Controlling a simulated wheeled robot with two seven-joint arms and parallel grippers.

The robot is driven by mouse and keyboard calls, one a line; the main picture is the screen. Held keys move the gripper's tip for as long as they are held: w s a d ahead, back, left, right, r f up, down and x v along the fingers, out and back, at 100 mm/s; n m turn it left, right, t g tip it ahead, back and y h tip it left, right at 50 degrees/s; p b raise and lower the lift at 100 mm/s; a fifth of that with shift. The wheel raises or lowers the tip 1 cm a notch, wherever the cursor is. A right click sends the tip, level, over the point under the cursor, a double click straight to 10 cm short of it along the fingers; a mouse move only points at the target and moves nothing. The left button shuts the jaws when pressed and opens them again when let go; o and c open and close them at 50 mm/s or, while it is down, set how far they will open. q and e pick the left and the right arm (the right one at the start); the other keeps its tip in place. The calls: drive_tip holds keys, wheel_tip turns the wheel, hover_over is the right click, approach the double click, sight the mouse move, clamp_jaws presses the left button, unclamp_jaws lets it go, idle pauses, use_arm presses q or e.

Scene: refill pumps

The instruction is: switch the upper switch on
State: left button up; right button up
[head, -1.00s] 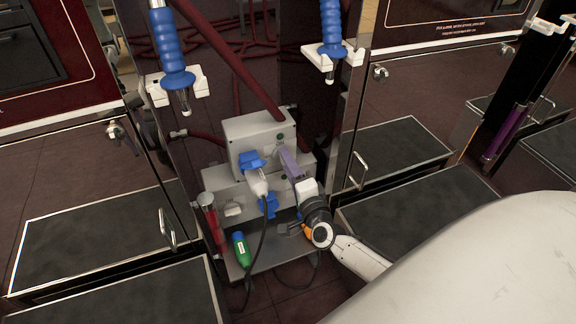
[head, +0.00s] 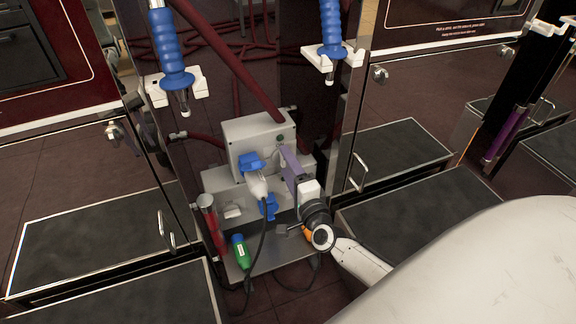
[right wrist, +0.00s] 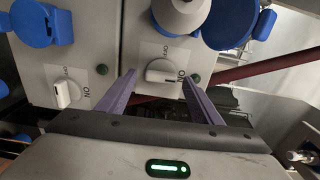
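The upper grey box (head: 245,133) stands above and behind the lower grey box (head: 213,181). In the right wrist view, the upper switch (right wrist: 165,74) is a white knob on a label marked ON and OFF. Its handle lies sideways, toward the ON lettering. My right gripper (right wrist: 160,92) is open, with its purple fingers on either side of the knob and gaps visible. In the head view, my right gripper (head: 292,165) is at the right part of the upper box and hides the switch. My left gripper is not in view.
A white plug (head: 258,185) with a black cable sits in the upper box's blue socket. A green connector (head: 241,250) lies on the shelf. Blue-handled pumps (head: 172,50) hang above.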

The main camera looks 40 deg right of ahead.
drive_tip(key=p+v, duration=0.2)
drive_tip(key=v, duration=0.8)
drive_tip(key=shift+s+a, duration=0.1)
idle(0.4)
